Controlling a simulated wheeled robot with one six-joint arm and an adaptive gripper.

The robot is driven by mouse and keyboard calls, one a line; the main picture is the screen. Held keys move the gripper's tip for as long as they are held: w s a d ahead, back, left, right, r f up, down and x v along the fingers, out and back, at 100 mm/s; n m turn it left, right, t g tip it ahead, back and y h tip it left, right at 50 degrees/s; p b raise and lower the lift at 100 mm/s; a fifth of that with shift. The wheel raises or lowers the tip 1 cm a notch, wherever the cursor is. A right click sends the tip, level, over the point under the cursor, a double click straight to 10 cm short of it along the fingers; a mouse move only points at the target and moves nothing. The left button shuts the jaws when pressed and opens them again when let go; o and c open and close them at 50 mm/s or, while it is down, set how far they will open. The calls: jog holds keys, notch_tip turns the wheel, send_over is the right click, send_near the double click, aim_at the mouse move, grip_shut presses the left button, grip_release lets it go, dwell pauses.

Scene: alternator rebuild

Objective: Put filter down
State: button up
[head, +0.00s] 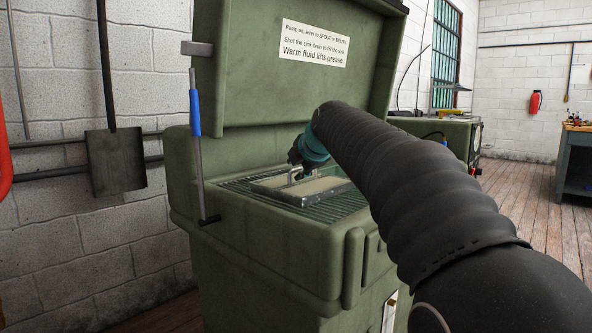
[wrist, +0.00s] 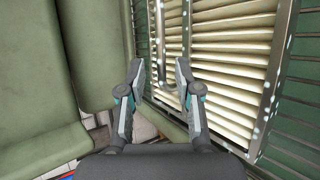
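The filter is a flat rectangular panel with pale pleats and a metal frame (head: 335,196). It lies on the slatted rack (head: 240,190) of the green washer, and it fills the upper middle of the wrist view (wrist: 232,62). A thin metal handle (wrist: 161,45) stands on the filter. My gripper (head: 295,168) is over the filter at its handle. In the wrist view, my gripper (wrist: 160,72) has its fingertips apart, with the handle in line with the gap between them. Neither finger visibly presses on the handle. The arm hides the filter's right end in the head view.
The washer's lid (head: 290,90) stands open behind the rack, with a printed label (head: 314,43). A shovel (head: 115,160) leans on the left wall. Bare rack lies left of the filter.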

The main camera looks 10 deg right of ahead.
jog(key=v, duration=1)
dwell(0.7)
